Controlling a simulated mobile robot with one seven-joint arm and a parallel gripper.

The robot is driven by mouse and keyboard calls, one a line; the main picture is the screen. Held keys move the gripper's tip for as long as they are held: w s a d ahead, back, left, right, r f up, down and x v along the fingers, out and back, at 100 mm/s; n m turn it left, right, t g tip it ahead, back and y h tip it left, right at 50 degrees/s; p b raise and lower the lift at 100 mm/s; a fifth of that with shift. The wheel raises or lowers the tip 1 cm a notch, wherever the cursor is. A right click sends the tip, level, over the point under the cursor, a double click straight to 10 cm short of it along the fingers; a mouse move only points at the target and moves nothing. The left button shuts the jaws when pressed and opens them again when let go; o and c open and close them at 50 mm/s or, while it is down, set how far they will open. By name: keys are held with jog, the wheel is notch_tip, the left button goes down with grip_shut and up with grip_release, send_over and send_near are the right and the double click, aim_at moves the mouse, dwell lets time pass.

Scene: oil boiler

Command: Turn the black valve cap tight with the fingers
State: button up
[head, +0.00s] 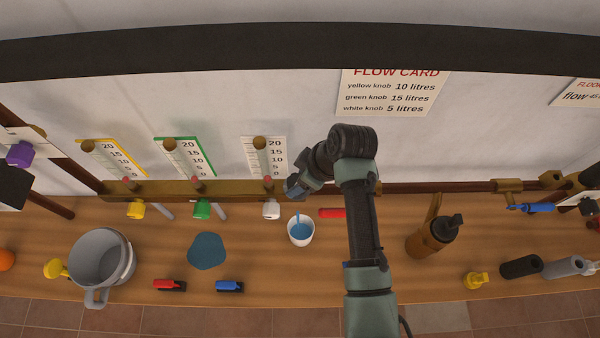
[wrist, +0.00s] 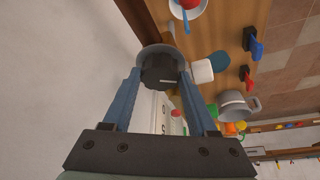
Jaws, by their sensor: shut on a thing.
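The black valve cap (wrist: 159,72) shows in the wrist view between the tips of my gripper (wrist: 160,77). The blue fingers stand on either side of it, and my gripper is shut on it. A pale line marks the cap's face. A grey round part lies behind the cap. In the head view my arm reaches to the wall just right of the white-knob gauge. There the wrist hides the cap and the fingertips. I cannot tell how tight the cap sits.
Yellow (head: 136,209), green (head: 202,210) and white knobs (head: 271,210) sit below the gauges, left of my wrist. A white cup (head: 301,232), a grey jug (head: 126,262) and a brown bottle (head: 426,240) stand on the wooden bench. Red and blue items lie near its front edge.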

jog(key=m+p, duration=0.1)
jog(key=m, duration=0.2)
jog(key=m+t+h+p, duration=0.1)
jog(key=m+p, duration=0.1)
jog(key=m, duration=0.1)
jog(key=shift+s+a+r+t+h, duration=0.1)
jog(key=shift+s+a+t+h, duration=0.1)
jog(key=shift+t+h, duration=0.1)
jog(key=m+h+p, duration=0.1)
jog(key=m, duration=0.2)
jog(key=m+h+p, duration=0.1)
jog(key=m, duration=0.2)
jog(key=shift+w+t, duration=0.1)
jog(key=shift+t, duration=0.3)
jog(key=shift+m, duration=0.3)
jog(key=o, duration=1.4)
jog(key=v, duration=0.4)
jog(key=b+v, duration=0.1)
jog(key=v, duration=0.3)
jog(key=b+v, duration=0.1)
jog(key=v, duration=0.3)
jog(key=shift+s+a+r, duration=0.2)
jog(key=shift+a+r, duration=0.05)
jog(key=shift+r, duration=0.15)
